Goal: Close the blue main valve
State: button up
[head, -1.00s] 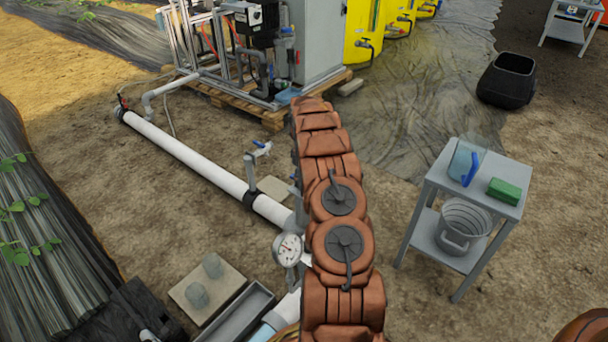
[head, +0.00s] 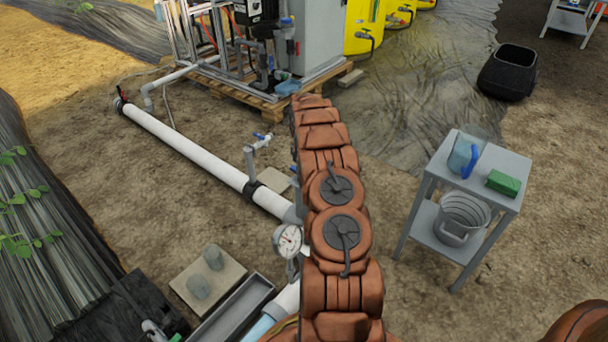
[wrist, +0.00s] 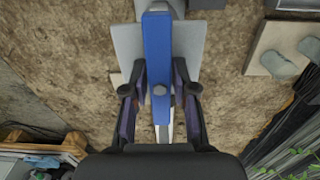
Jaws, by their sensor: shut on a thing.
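The blue main valve's handle (wrist: 157,50) is a long flat blue lever in the wrist view, running up and down the picture. My gripper (wrist: 160,92) has one dark finger on each side of it and is shut on it. A round bolt head or pin shows on the lever between the fingers. In the head view my own arm hides the gripper and most or all of this valve. The white main pipe (head: 185,147) runs diagonally and passes behind my arm.
A pressure gauge (head: 288,240) stands on the pipe close left of my arm. A smaller blue-handled valve (head: 262,138) stands farther along. A grey side table (head: 430,190) with a jug and green block is at right. Bare soil lies between.

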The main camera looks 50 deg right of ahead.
grip_shut()
jog(key=shift+a+r+m+p, duration=0.1)
jog(key=shift+m+p, duration=0.25)
jog(key=shift+m, duration=0.45)
jog(key=m+p, duration=0.2)
jog(key=m, duration=0.2)
jog(key=shift+r, duration=0.1)
jog(key=m+p, duration=0.1)
jog(key=m, duration=0.2)
jog(key=shift+m+p, duration=0.3)
jog(key=m+p, duration=0.2)
jog(key=m, duration=0.2)
jog(key=shift+p, duration=0.3)
jog(key=m+p, duration=0.1)
jog(key=m, duration=0.1)
jog(key=shift+m, duration=0.4)
jog(key=shift+m+p, duration=0.45)
jog(key=shift+m, duration=0.65)
jog(key=shift+f+m, duration=0.2)
jog(key=shift+m, duration=0.4)
jog(key=o, duration=0.9)
grip_release()
jog(key=shift+r, duration=0.1)
